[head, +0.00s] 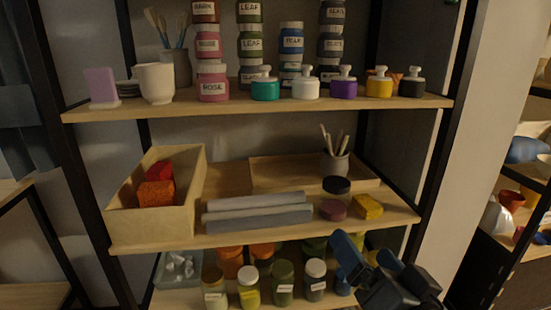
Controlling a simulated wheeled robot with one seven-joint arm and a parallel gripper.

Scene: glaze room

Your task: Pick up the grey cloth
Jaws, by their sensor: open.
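The grey cloth (257,219) appears as a folded, long grey bundle lying near the front edge of the middle shelf (160,241), in two stacked layers or rolls. My gripper (368,257) is at the lower right, in front of the shelf unit. It is open, and nothing shows between its fingers. It is to the right of the cloth and lower in the picture, apart from it.
Left of the cloth stands a wooden bin (125,222) with red and orange blocks. To its right are a dark-lidded jar (336,190), a maroon disc (331,210) and a yellow block (368,206). A wooden tray (285,175) lies behind. Jars crowd the lower shelf.

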